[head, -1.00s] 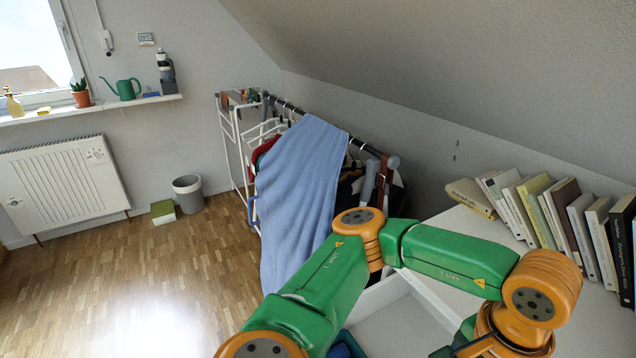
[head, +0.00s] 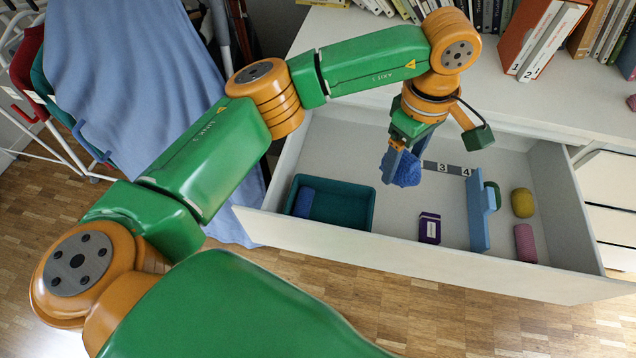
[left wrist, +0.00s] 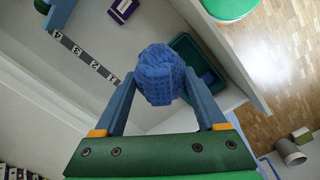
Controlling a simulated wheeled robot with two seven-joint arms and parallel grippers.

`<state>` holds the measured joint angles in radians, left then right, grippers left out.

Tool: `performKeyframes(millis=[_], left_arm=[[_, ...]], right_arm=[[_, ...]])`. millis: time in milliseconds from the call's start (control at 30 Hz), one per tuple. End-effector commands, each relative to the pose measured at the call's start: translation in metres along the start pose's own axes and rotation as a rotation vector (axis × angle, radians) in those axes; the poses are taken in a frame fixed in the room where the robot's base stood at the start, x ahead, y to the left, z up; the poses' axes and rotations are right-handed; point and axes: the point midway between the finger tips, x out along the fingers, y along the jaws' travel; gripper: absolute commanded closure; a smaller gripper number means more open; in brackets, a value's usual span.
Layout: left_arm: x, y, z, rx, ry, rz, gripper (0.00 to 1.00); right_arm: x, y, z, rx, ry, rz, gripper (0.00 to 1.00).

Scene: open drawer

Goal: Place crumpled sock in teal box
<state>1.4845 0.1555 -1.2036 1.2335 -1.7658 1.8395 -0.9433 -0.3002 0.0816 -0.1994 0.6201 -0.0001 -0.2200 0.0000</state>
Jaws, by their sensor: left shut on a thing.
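The crumpled sock (head: 406,170) is a blue knitted bundle. My left gripper (head: 396,166) is shut on it and holds it in or over the open drawer; the exact height is hard to tell. In the left wrist view the sock (left wrist: 160,75) sits between the two blue fingers (left wrist: 162,95). The teal box (head: 345,191) is in the left part of the drawer, left of the gripper, with a blue item (head: 304,202) inside at its left end. The teal box (left wrist: 186,43) also shows behind the sock in the left wrist view, partly hidden. My right gripper is not seen.
In the drawer (head: 390,275) are a purple box (head: 429,228), a blue divider (head: 477,210), a yellow roll (head: 522,203), a pink roll (head: 525,243) and a numbered strip (head: 447,168). Books and red binders (head: 528,35) stand on the top behind. A blue cloth (head: 140,80) hangs at left.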

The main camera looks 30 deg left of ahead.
Motion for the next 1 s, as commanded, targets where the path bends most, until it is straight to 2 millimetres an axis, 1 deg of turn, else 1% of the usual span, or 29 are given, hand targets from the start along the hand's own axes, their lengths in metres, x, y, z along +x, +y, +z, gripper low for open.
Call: performKeyframes(millis=[33, 100, 233, 333, 400, 467, 567, 667, 700, 767, 800, 900, 1000], left_arm=[[0.023, 0.006, 0.008, -0.087, 0.001, -0.003, 0.80], [0.042, 0.015, 0.018, -0.225, 0.006, -0.004, 0.80], [0.077, 0.025, 0.034, -0.458, 0.019, -0.007, 0.80], [0.096, 0.028, 0.042, -0.595, 0.030, -0.008, 0.80], [0.103, 0.029, 0.044, -0.655, 0.036, -0.008, 0.80], [0.106, 0.028, 0.043, -0.680, 0.037, -0.009, 0.80], [0.112, 0.018, 0.028, -0.691, 0.037, -0.008, 0.80], [0.122, -0.001, 0.004, -0.690, 0.038, -0.010, 0.80], [0.128, -0.009, -0.009, -0.692, 0.039, -0.011, 0.80], [0.136, -0.022, -0.025, -0.693, 0.040, -0.012, 0.80], [0.143, -0.029, -0.034, -0.694, 0.041, -0.012, 0.80], [0.166, -0.040, -0.048, -0.692, 0.039, -0.013, 0.80], [0.180, -0.046, -0.058, -0.690, 0.040, -0.011, 0.80]], right_arm=[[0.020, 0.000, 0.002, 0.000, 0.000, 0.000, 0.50], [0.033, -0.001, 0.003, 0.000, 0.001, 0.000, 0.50], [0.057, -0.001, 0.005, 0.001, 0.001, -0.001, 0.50], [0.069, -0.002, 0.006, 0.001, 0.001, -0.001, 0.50], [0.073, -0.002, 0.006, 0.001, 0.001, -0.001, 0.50], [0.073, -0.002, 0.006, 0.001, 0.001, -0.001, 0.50], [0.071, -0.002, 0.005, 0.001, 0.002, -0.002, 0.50], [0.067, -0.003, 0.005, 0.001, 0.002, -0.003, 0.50], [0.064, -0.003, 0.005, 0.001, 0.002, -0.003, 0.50], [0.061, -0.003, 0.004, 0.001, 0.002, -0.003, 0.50], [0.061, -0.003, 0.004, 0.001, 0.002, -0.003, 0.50], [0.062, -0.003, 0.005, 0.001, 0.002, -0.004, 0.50], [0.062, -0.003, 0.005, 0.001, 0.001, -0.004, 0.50]])
